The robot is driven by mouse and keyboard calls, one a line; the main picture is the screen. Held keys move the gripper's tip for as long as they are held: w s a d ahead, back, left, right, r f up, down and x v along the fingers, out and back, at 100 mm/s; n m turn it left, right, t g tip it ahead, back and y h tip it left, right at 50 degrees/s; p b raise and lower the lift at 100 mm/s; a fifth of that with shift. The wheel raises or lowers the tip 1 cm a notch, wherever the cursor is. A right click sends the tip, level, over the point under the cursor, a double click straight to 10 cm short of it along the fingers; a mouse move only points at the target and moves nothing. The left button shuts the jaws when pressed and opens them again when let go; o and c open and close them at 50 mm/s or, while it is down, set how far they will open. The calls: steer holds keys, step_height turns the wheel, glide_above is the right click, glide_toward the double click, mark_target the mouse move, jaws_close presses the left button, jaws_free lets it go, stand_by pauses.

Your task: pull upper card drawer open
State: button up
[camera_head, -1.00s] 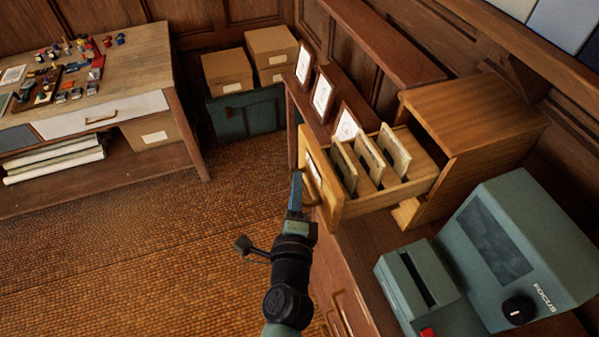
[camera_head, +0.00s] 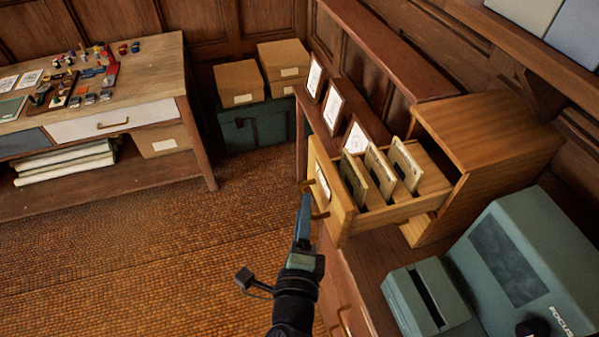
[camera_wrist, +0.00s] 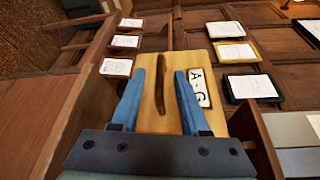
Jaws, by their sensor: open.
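The upper card drawer (camera_head: 335,202) is pulled well out of its wooden cabinet (camera_head: 490,130), with several upright card dividers (camera_head: 380,172) inside. Its front carries a handle (camera_head: 319,214) and a white label. In the wrist view the drawer front (camera_wrist: 155,122) faces me with the label "A-G" (camera_wrist: 199,88) and the handle (camera_wrist: 187,105). My gripper (camera_head: 306,200) is open at the drawer front. In the wrist view its blue fingers (camera_wrist: 158,95) stand apart with the handle between them. I cannot tell whether either finger touches it.
A grey-green device (camera_head: 510,255) marked "FOCUS" stands right of the drawer. Framed pictures (camera_head: 333,108) line the ledge behind it. A drafting table (camera_head: 150,75) with small items stands at the left, boxes (camera_head: 239,83) at the back. The woven floor (camera_head: 150,240) between is clear.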

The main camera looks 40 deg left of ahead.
steer(key=b+v, duration=0.3)
steer(key=v, duration=0.6)
steer(key=shift+s+d+f, duration=0.1)
steer(key=shift+s+d, duration=0.05)
steer(key=shift+s, duration=0.05)
